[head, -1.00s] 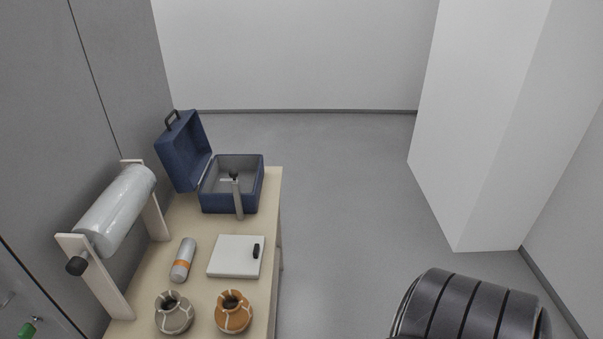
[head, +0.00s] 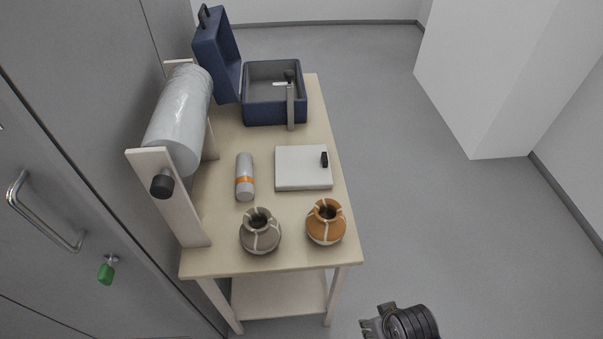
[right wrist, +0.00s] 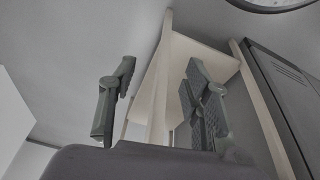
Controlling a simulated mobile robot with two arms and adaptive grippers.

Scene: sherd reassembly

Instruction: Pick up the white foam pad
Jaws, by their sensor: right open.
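The white pad (head: 298,168) is a flat, square slab lying on the table, with a small black piece (head: 324,160) at its right side. My right gripper (head: 369,325) is at the bottom of the head view, beyond the table's near right corner and well apart from the pad. In the right wrist view its two fingers (right wrist: 160,98) are spread with nothing between them, and a table leg and shelf show behind. The pad is not seen in that view. My left gripper is not in view.
On the table (head: 225,262) stand a grey mended pot (head: 261,236), an orange mended pot (head: 326,228), a cylinder with an orange band (head: 244,178), a wrap roll on a stand (head: 178,120) and an open blue case (head: 275,112). Floor right of the table is clear.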

